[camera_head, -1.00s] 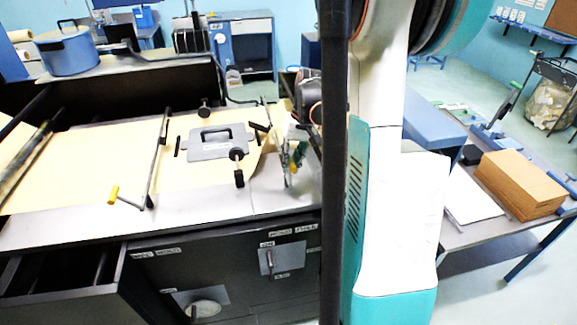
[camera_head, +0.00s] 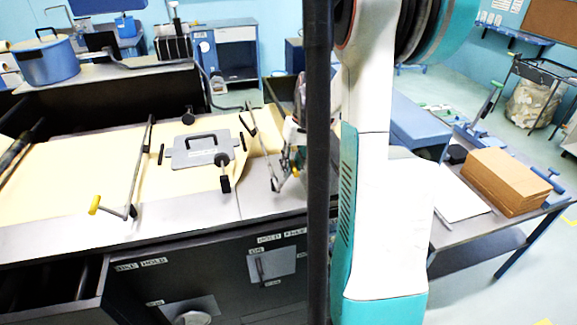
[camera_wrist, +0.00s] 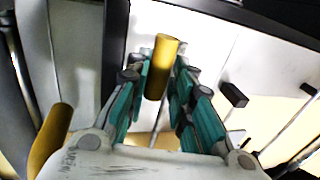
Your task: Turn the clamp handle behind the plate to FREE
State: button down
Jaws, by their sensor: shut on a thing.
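The grey plate (camera_head: 184,159) with its black handle lies on the cream paper in the head view. Dark knobs stand behind and in front of it, and a slanted rod (camera_head: 256,141) stands to its right. My gripper (camera_head: 291,163) is right of the plate, partly hidden by a dark post. In the wrist view, my gripper's teal fingers (camera_wrist: 161,88) are closed around a yellow cylindrical grip (camera_wrist: 167,52), its upper end showing between them. I cannot tell which lever this grip belongs to. A HOLD FREE label (camera_head: 281,237) shows on the dark cabinet front.
A crank with a yellow grip (camera_head: 94,205) stands left of the plate. Another yellow grip (camera_wrist: 50,141) is at the wrist view's left. A blue pot (camera_head: 48,63) stands behind. A side table on the right holds a brown stack (camera_head: 507,180).

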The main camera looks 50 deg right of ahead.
jog(key=shift+s+d+f, duration=0.1)
jog(key=shift+s+f, duration=0.05)
jog(key=c, duration=1.6)
grip_release()
jog(key=shift+o, duration=0.2)
